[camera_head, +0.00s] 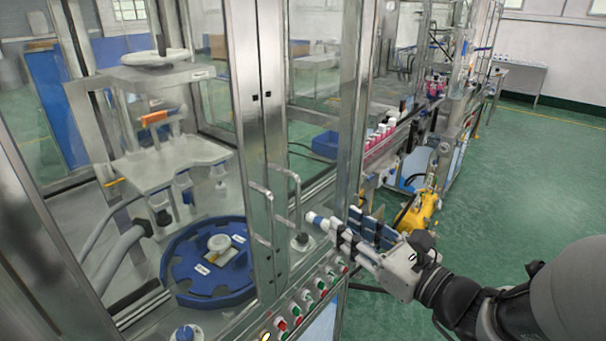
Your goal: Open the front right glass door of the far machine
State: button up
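A glass-walled machine with metal frames fills the left and middle of the head view. Its front right glass door (314,75) looks closed, its metal edge meeting that of the left door (243,120). A bent metal handle (294,192) stands out from the right door's edge; a similar handle (259,212) is on the left door. My gripper (334,213) comes in from the lower right, in front of the right door and just right of its handle. Its fingers look apart, with nothing seen between them. I cannot tell whether a fingertip touches the handle.
A blue rotary table (190,297) sits behind the left glass. Push buttons (308,297) line the front panel below the doors. A conveyor with pink bottles (380,133) and a yellow device (418,214) are beyond my gripper. Green floor (520,180) is clear at the right.

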aim_at(300, 194)
jog(key=x, duration=1.5)
jog(key=shift+w+a+b, duration=0.2)
jog(key=shift+b, duration=0.15)
grip_shut()
